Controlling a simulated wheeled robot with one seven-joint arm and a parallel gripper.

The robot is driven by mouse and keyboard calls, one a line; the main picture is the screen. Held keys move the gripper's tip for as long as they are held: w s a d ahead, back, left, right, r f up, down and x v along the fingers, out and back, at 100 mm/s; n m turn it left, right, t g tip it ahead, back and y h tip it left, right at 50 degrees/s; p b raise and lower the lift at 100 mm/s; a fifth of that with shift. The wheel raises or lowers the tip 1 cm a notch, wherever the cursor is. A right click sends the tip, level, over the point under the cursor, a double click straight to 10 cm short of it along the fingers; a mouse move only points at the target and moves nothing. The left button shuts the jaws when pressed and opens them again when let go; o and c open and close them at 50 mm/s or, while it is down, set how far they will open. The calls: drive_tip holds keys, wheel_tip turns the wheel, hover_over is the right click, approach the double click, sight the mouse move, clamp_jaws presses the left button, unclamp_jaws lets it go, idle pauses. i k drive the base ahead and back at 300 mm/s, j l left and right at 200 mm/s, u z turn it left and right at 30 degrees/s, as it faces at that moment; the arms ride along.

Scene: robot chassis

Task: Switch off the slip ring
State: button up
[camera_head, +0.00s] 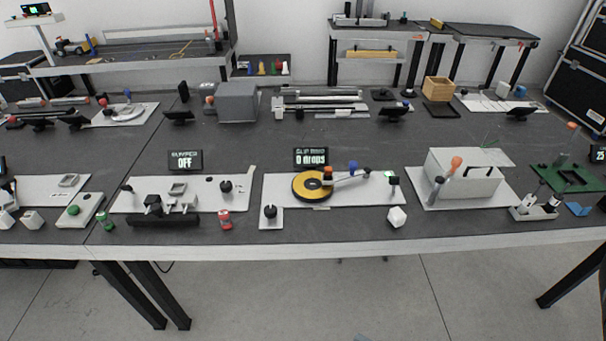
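The slip ring station sits on a white base plate (350,202) in the middle of the dark table. Its slip ring (300,191) is a yellow and black disc. A grey arm with an orange tip and a blue block (353,167) reaches over it from the right. A display (311,157) behind it reads "SLIP RING" and "0 drops". A black knob (270,211) stands on a small white plate at the front left. A small dark part (394,182) stands near a green light (390,174) at the right end. My gripper is not in view.
Left is another station with a display (185,160) reading "OFF" and a black knob (226,186). A white box (464,183) stands to the right.

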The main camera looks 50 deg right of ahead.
sight(393, 180)
drive_tip(key=z, duration=1.4)
